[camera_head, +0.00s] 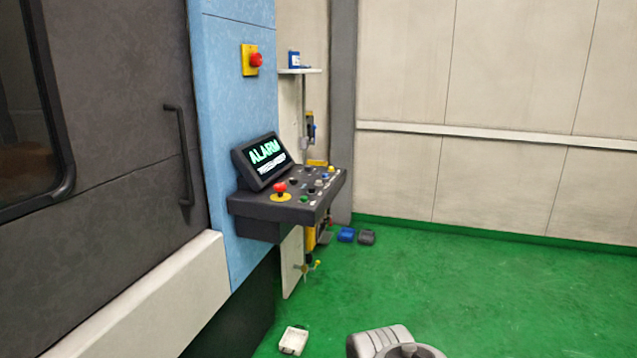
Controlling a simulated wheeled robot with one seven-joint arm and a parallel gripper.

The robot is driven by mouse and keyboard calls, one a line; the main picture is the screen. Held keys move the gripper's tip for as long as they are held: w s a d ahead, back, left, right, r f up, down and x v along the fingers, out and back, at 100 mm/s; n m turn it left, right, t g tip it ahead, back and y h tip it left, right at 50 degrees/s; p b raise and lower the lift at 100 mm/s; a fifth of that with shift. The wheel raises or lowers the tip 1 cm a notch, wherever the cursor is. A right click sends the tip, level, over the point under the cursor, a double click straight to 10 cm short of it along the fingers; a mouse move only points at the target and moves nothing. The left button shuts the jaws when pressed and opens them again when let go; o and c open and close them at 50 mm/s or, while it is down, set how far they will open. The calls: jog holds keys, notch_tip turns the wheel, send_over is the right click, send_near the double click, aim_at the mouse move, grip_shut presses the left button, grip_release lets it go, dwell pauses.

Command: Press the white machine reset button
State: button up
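The control panel (255,207) is a dark sloped console on the blue machine column, with several small buttons. A pale, whitish button (318,183) stands among them on the right half; it is too small to tell whether it is the reset button. A screen (265,160) above the panel reads "ALARM" in green, with a smaller line I cannot read. A red mushroom button (280,187) on a yellow ring, a green button (304,198) and a yellow button (331,169) are also on the panel. My gripper is not in view; a grey rounded part at the bottom edge seems to be mine.
A second red emergency button (256,60) is on the column. A dark machine door with a handle (180,155) is at left. A white box (293,340) and blue (346,235) and grey objects lie on the green floor, which is mostly clear at right.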

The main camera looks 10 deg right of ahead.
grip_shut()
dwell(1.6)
